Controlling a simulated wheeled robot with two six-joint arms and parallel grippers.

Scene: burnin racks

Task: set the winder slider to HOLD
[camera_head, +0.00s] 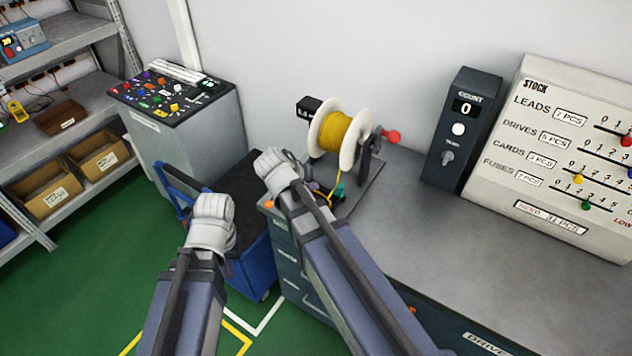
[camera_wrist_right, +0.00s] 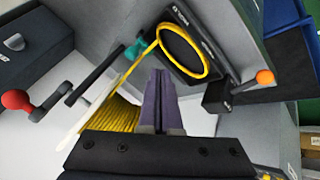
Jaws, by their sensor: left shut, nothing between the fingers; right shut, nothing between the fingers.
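The winder with its spool of yellow wire (camera_head: 341,134) stands at the back left corner of the grey bench. It has a red crank knob (camera_head: 391,136), which also shows in the right wrist view (camera_wrist_right: 16,99). In the head view an orange knob (camera_head: 268,204) shows at the bench edge. My right gripper (camera_head: 272,163) is shut and empty, left of the spool. In its wrist view the purple fingers (camera_wrist_right: 160,76) point toward the wire loop (camera_wrist_right: 184,52), apart from the orange knob. My left gripper (camera_head: 212,207) is shut and empty, in front of a blue cart.
A teal wire guide (camera_wrist_right: 137,48) sits near the loop. The blue cart (camera_head: 250,250) stands against the bench's left side. A COUNT box (camera_head: 461,130) and STOCK board (camera_head: 560,150) stand on the right. The bench middle (camera_head: 450,240) is clear.

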